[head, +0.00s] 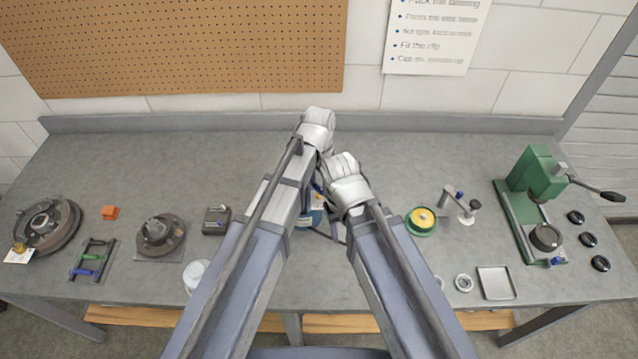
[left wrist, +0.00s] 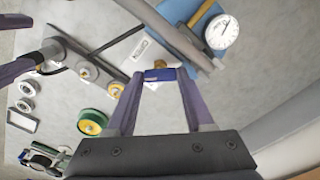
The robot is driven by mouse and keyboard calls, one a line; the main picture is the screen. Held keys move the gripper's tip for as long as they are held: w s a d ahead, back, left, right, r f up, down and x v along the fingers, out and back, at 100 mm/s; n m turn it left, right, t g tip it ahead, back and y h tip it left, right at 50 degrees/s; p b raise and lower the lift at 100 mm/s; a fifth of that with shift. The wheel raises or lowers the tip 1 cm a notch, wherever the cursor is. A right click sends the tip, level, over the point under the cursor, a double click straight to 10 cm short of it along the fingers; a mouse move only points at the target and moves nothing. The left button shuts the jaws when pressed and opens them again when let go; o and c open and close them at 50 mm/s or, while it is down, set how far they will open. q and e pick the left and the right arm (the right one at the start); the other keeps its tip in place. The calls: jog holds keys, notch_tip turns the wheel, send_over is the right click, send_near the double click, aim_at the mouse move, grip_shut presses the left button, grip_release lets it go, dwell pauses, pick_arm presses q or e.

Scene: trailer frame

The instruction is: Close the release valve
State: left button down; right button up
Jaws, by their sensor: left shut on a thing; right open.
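My left gripper (left wrist: 161,80) has its two purple fingers closed on a small blue part (left wrist: 160,74), seemingly the release valve's handle, in the left wrist view. A brass piece (left wrist: 159,64) shows just beyond the fingertips. A white round gauge (left wrist: 221,31) sits on a blue body nearby. In the head view my left wrist reaches highest at the bench's middle, and its fingertips are hidden. My right gripper (head: 345,180) is open just right of it, fingertips also hidden. Part of a blue body (head: 314,217) shows between the arms; the rest is covered.
A green ring with a yellow centre (head: 423,219) and a small metal stand (head: 459,204) are right of my arms. A green press (head: 540,175) stands far right, near a tray (head: 496,283). Rotors and small parts lie left. The back strip is clear.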

pick_arm(q)
jog(key=n, duration=0.4)
jog(key=shift+n, duration=2.3)
jog(key=shift+c, duration=1.4)
grip_release()
